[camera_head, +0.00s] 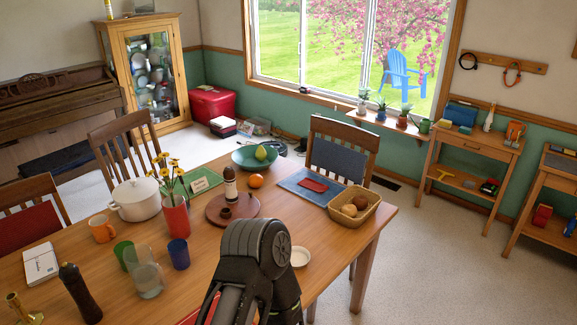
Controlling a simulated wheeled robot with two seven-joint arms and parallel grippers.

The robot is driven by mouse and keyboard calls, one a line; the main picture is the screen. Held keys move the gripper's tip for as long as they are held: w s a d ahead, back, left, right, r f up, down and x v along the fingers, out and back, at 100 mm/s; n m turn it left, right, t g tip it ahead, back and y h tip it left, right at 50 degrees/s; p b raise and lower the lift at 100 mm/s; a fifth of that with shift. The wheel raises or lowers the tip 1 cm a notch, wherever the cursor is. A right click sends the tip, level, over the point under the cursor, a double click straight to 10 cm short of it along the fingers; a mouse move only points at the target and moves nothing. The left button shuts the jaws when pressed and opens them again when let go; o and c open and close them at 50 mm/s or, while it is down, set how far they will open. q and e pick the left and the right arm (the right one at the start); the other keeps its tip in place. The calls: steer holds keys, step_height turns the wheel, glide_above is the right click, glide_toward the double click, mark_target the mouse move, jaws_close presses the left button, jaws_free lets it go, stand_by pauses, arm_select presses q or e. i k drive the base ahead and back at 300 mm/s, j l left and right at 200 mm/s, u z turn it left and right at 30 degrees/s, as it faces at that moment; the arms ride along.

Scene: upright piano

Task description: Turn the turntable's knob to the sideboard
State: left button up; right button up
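The turntable (243,212) is a round, reddish-brown wooden disc lying flat on the dining table (330,235). A dark bottle with a pale band (230,187) stands near its back. A small dark brown piece (225,212) stands on its front-left part; I cannot tell whether it is the knob. A light wooden stand with a drawer and shelf (468,148) by the right wall may be the sideboard; I cannot be sure. One of my dark arms comes up from the bottom middle, just in front of the turntable. Neither gripper's fingers show.
Left of the turntable are a red vase of yellow flowers (175,217), a blue cup (179,254) and a glass pitcher (145,275). An orange (256,181) lies behind it. A wicker basket (368,217) and white dish (299,257) are to its right.

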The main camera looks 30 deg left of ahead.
mark_target(248, 206)
steer(key=i+l+u, duration=0.25)
steer(key=i+u, duration=0.2)
steer(key=i, duration=0.15)
steer(key=i+l+u, duration=0.95)
steer(key=l, duration=0.15)
